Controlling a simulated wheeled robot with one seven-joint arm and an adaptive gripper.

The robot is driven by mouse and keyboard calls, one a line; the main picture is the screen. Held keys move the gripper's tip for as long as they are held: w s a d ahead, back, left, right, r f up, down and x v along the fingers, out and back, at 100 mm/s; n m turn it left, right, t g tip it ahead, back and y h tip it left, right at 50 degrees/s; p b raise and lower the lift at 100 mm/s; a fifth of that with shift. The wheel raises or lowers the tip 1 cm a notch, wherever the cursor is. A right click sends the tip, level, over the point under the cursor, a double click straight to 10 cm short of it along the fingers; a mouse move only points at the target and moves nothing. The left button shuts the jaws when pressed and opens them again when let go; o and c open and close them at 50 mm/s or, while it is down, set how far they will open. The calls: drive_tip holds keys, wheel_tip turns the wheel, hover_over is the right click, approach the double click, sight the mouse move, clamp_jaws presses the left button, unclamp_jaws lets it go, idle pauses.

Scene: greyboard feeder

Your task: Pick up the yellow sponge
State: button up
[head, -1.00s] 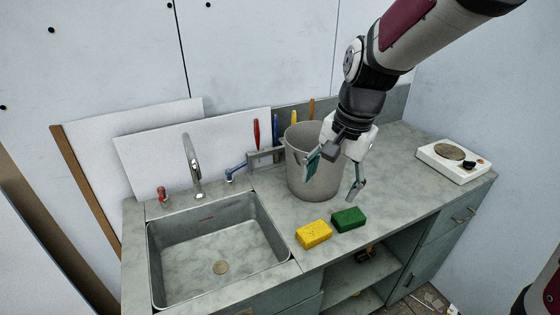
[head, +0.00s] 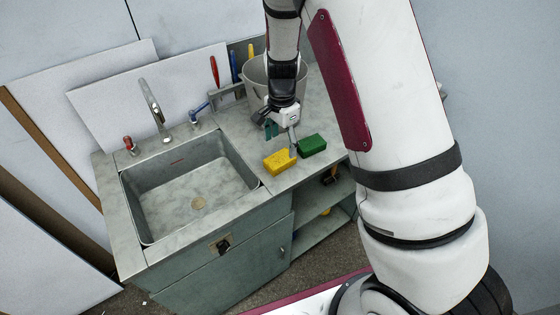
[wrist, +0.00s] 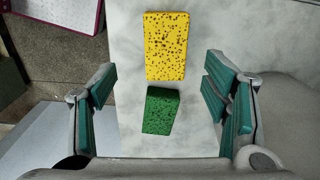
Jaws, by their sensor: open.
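The yellow sponge (head: 280,161) lies flat on the grey counter (head: 300,181), right of the sink, near the front edge. It also shows at the top middle of the wrist view (wrist: 166,46). The green sponge (head: 312,145) lies just to its right; in the wrist view (wrist: 160,110) it is below the yellow one, between my fingers. My gripper (head: 283,132) points down above the counter, just behind the sponges. In the wrist view (wrist: 163,107) its teal-padded fingers are wide apart with nothing held.
A grey bucket (head: 256,76) stands behind my gripper. The sink (head: 185,190) with a tap (head: 155,105) is to the left. A tool rack (head: 226,94) with coloured handles stands at the back. My arm hides the right part of the counter.

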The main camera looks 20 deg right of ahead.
sight(280, 158)
drive_tip(key=shift+w+a+f+p, duration=0.1)
drive_tip(key=shift+f+p, duration=0.1)
drive_tip(key=shift+f, duration=1)
drive_tip(key=shift+w+f+p, duration=0.15)
drive_tip(key=shift+f, duration=1.1)
drive_tip(key=shift+w+a+f+p, duration=0.1)
drive_tip(key=shift+f+p, duration=0.1)
drive_tip(key=shift+f, duration=1)
drive_tip(key=c, duration=0.9)
